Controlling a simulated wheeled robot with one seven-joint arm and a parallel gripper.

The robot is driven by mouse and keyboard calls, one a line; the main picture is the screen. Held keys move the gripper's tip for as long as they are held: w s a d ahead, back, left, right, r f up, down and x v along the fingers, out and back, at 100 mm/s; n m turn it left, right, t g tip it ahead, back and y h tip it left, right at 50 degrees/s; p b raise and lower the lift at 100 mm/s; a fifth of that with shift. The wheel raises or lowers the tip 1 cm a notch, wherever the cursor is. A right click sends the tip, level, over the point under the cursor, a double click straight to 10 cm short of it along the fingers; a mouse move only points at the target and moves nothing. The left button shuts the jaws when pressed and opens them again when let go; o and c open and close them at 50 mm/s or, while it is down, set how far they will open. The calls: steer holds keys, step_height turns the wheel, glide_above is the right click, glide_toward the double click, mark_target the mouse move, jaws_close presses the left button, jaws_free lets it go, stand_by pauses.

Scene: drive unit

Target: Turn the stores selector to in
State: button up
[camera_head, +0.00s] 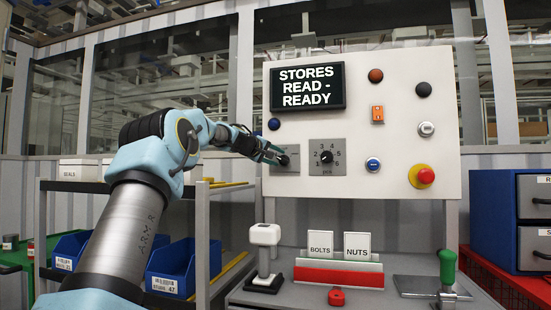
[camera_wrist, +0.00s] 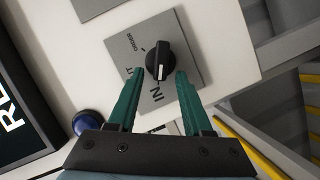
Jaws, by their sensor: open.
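The stores selector is a black knob (camera_wrist: 158,60) on a grey plate (camera_wrist: 183,35) in the wrist view. Its white mark is at the knob's lower end in that view, on the side of the printed letters IN. Other lettering is partly hidden by a finger. My gripper (camera_wrist: 160,75) is open, its green fingers on either side of the knob's lower part; I cannot tell whether they touch it. In the head view my gripper (camera_head: 275,154) reaches the selector plate (camera_head: 291,149) from the left and partly covers it.
The white panel (camera_head: 400,130) also carries a numbered dial (camera_head: 326,157), a display (camera_head: 307,87) and a red emergency button (camera_head: 425,176). A blue button (camera_wrist: 87,123) sits near my left finger. Below stand a white-topped lever (camera_head: 265,235) and a green-handled lever (camera_head: 447,265).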

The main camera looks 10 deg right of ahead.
steer(key=b+v, duration=0.5)
steer(key=v, duration=0.5)
steer(key=shift+s+a, duration=0.25)
steer(key=shift+s, duration=0.1)
steer(key=shift+r, duration=0.1)
